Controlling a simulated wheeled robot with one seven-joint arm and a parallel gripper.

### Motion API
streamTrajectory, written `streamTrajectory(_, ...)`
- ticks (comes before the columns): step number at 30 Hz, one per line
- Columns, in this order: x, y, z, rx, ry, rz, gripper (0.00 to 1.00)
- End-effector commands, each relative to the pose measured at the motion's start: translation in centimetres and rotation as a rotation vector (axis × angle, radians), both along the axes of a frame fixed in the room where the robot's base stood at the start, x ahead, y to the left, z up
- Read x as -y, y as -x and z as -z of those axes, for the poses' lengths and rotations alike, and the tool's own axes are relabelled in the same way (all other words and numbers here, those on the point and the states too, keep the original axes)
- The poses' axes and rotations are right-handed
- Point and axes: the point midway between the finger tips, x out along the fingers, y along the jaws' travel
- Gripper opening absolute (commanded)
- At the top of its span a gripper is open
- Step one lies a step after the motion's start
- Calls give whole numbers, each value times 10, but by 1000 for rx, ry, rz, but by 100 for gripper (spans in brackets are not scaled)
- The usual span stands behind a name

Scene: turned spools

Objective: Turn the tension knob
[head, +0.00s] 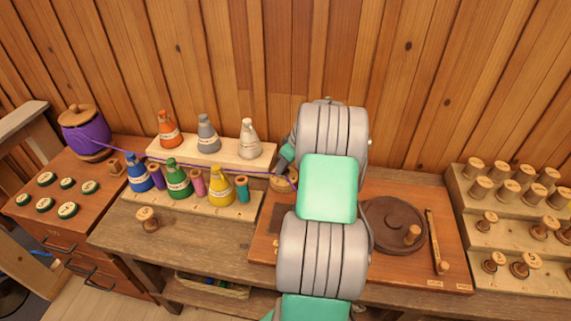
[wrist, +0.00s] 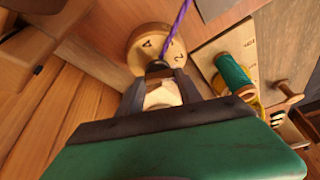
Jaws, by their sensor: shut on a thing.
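The tension knob (wrist: 141,41) is a round pale wooden dial with dark numerals on its face, at the top of the wrist view. In the head view the knob (head: 283,183) shows as a small round wooden piece just left of my arm, partly hidden by it. My gripper (wrist: 160,72) is shut on the knob, with its dark fingertips at the middle of the dial. The gripped part is mostly hidden between the fingers. A purple thread (head: 215,170) runs from the purple spool (head: 86,133) at the left to the knob area.
Cone spools and small thread spools stand on a stepped wooden rack (head: 215,152) left of my arm. A brown turntable (head: 385,226) with a wooden handle lies right of it. A stepped shelf (head: 500,205) of wooden spools stands at the far right. The plank wall is close behind.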

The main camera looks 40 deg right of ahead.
Motion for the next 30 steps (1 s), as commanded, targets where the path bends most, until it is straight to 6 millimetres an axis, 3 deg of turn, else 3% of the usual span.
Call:
streamTrajectory(12, 0, 0, 0, 0, 1, 0, 1)
streamTrajectory(22, 0, 0, 1, 1, 1, 47, 1)
streamTrajectory(30, -2, -1, 2, 4, 3, 208, 1)
